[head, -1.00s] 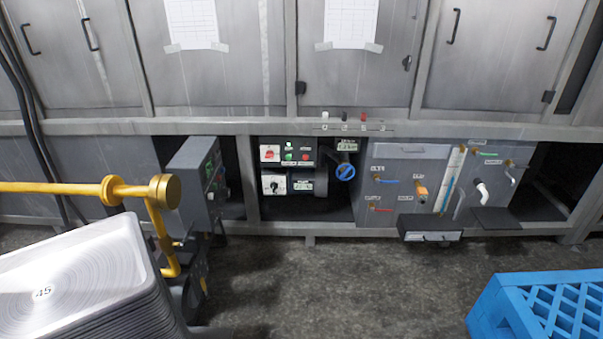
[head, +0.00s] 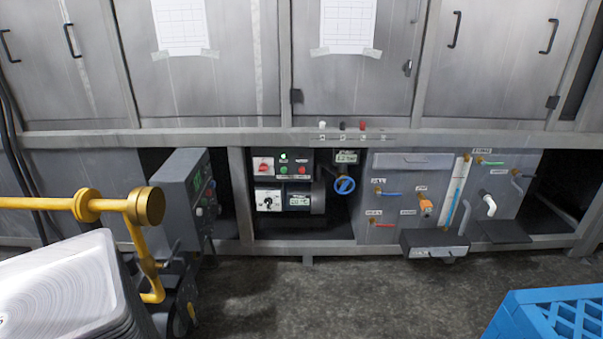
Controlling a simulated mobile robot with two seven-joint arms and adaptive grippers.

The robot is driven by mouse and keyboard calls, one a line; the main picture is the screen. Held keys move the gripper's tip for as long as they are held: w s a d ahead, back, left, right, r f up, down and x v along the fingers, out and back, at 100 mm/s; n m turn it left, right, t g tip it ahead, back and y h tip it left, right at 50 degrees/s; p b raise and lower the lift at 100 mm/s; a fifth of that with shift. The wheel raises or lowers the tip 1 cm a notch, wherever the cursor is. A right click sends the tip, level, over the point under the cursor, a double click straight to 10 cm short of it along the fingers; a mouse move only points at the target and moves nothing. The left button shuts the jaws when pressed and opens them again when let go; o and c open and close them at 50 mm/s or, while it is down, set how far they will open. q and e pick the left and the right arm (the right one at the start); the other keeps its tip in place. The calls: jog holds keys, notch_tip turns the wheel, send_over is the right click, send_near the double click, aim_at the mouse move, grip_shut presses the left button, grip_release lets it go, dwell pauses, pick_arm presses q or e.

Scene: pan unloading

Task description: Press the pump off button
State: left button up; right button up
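The pump control panel (head: 263,182) sits in a dark recess low in the grey machine, near the middle of the head view. It has a red switch on a white plate (head: 263,166), a green button (head: 284,170) under a lit green lamp (head: 283,157), and a red button (head: 302,170) to their right. A black rotary switch (head: 268,201) and a small display (head: 299,200) are below. The labels are too small to read, so I cannot tell which control is pump off. Neither of my grippers is in view.
A stack of metal trays (head: 60,285) and a yellow rail (head: 60,203) stand at the left front. A grey control box (head: 180,195) is left of the panel. A blue crate (head: 550,315) is at the lower right. The floor (head: 350,290) between is clear.

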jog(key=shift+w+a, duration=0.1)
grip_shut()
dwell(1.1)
